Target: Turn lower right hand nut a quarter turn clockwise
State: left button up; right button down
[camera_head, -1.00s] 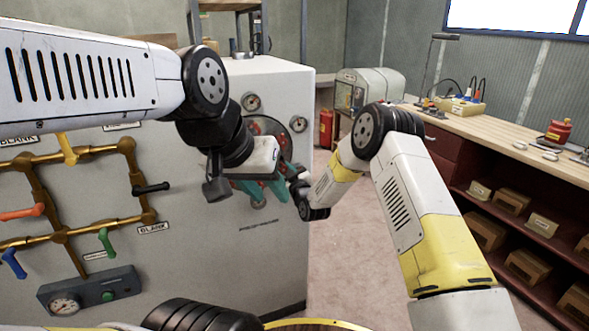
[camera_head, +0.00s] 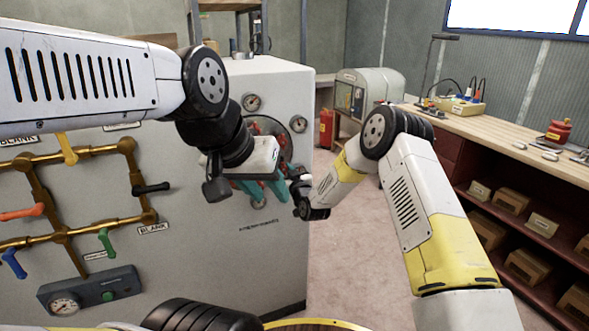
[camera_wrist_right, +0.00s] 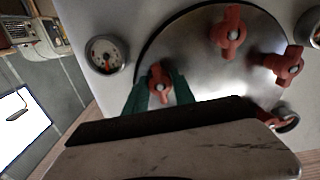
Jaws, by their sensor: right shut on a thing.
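The round metal plate (camera_wrist_right: 200,60) with red winged nuts is on the front of the grey cabinet. The right gripper's fingers are hard to make out there.
Gauges (camera_head: 252,102) (camera_head: 298,124) sit beside the plate. Brass pipes with coloured valve handles (camera_head: 65,235) cover the cabinet's left part. A workbench (camera_head: 500,140) with shelves stands at right. Open floor (camera_head: 350,260) lies between.

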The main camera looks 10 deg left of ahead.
jog(key=c, duration=1.1)
grip_release()
jog(key=shift+s+d, duration=0.1)
jog(key=v, duration=0.7)
jog(key=shift+s+d, duration=0.2)
jog(key=shift+s, duration=0.05)
jog(key=shift+c, duration=0.2)
